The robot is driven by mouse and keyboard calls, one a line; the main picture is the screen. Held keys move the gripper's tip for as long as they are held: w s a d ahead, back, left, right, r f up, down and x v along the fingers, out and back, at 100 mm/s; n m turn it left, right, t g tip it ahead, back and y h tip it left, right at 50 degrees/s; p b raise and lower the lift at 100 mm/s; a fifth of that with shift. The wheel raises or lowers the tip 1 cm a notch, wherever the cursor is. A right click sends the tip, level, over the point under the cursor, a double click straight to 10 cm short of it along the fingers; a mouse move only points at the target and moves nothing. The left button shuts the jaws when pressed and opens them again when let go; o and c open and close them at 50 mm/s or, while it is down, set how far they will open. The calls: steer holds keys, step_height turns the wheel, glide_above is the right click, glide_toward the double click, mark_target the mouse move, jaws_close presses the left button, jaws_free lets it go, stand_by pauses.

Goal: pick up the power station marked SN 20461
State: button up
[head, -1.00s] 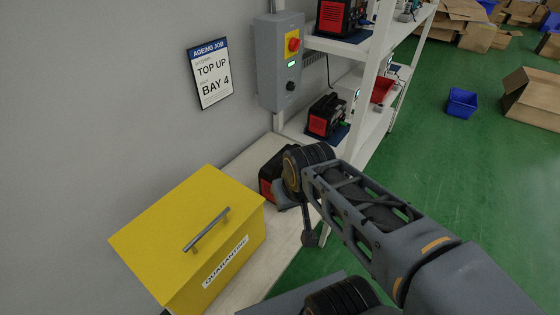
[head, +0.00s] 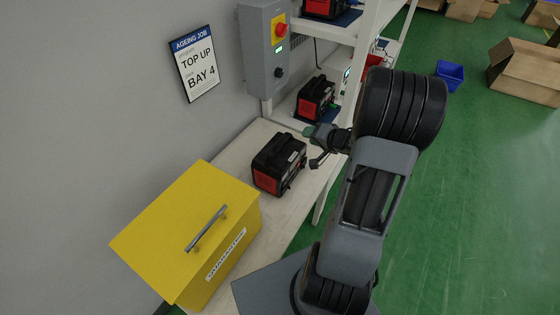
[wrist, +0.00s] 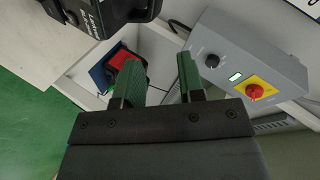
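A black and red power station (head: 278,165) stands on the pale bench next to the yellow box. A second one (head: 315,99) stands on a blue mat on the shelf behind, and a third (head: 326,8) is on the shelf above, cut by the frame's top. No serial number is readable on any of them. My gripper (wrist: 160,82) is open and empty, its green fingers apart in the wrist view. In the head view it is just right of the bench station, not touching it. The wrist view shows a red and black station (wrist: 124,64) beyond the left finger.
A yellow quarantine box (head: 185,235) with a handle fills the near bench (head: 232,160). A grey control box (head: 264,50) with a red knob hangs on the wall beside a sign (head: 195,64) reading TOP UP, BAY 4. White shelf posts stand behind my arm.

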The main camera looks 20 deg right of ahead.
mark_target(283, 144)
steer(key=a+f+y, duration=0.1)
steer(key=w+a+f+m+y, duration=0.1)
steer(key=a+f, duration=0.1)
steer(key=a+f+y, duration=0.1)
steer(key=y, duration=0.1)
steer(key=shift+w+a+f+m+g+p, duration=0.2)
steer(key=shift+w+a+m+g+p, duration=0.1)
steer(key=shift+a, duration=0.1)
steer(key=shift+p+x, duration=0.4)
steer(key=shift+x, duration=2.9)
steer(key=shift+w, duration=0.1)
jaws_close()
